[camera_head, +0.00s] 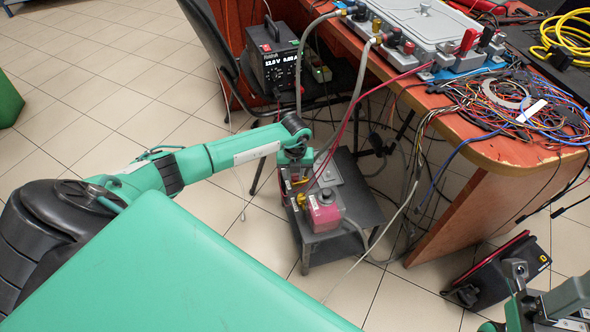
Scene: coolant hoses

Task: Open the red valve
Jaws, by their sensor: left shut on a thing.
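My left arm reaches in from the left, and its gripper (297,178) points down at a small pump unit with a pink-red block (323,212) on a low dark stand. The left gripper is shut on a small part there. Red and brass-coloured bits show at its fingertips, but the wrist and fingers hide most of the held part, so I cannot tell if it is the red valve. A separate red handle (469,40) stands upright at the grey case's edge on the table. Part of my right arm shows at the lower right corner; its jaw state cannot be made out.
The orange table (503,150) carries a grey case (425,25) and tangled wires (520,105). Grey hoses (358,95) and red cables hang from it towards the pump. A black power supply (277,60) stands behind.

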